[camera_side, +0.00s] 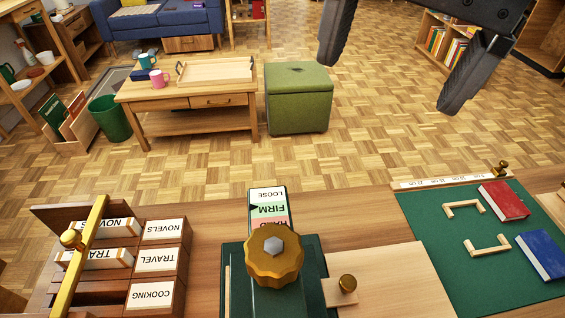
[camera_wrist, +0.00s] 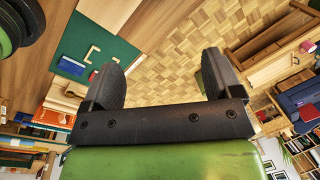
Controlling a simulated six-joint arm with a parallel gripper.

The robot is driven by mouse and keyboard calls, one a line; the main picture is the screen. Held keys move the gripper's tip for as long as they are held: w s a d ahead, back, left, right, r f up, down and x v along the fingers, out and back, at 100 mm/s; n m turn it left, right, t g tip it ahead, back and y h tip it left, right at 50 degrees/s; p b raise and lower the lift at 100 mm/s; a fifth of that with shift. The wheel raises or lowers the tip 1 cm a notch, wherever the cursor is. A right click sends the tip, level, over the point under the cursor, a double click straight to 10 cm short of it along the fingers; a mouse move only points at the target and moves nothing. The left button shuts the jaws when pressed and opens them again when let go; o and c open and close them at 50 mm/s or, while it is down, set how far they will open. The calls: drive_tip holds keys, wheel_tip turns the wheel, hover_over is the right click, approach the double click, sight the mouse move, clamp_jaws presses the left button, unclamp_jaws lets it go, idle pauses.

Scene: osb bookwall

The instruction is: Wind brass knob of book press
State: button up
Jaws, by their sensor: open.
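The brass knob (camera_side: 274,254) is a scalloped golden wheel with a grey hex centre. It sits on top of the dark green book press (camera_side: 236,285) at the front middle of the bench in the side view. Behind it a dial card (camera_side: 267,196) shows LOOSE, FIRM and a partly hidden pink band; a small black pointer is at FIRM. My gripper (camera_side: 398,75) is open and empty, high at the upper right, well apart from the knob. Its two dark fingers also show spread in the wrist view (camera_wrist: 160,85). The knob is not clearly visible in the wrist view.
Left of the press stands a wooden rack with labelled blocks (camera_side: 162,231) and a brass bar (camera_side: 80,255).

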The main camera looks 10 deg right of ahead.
drive_tip(key=m+h, duration=0.1)
hover_over(274, 248)
drive_tip(key=shift+g, duration=0.4)
wheel_tip(274, 248, down, 6)
drive_tip(key=shift+w+d+f, duration=0.1)
drive_tip(key=shift+w+f, duration=0.05)
drive_tip(key=shift+f+m, duration=0.25)
drive_tip(key=shift+m, duration=0.05)
wheel_tip(274, 248, down, 10)
drive_tip(key=shift+r, duration=0.15)
drive_tip(key=c, duration=0.9)
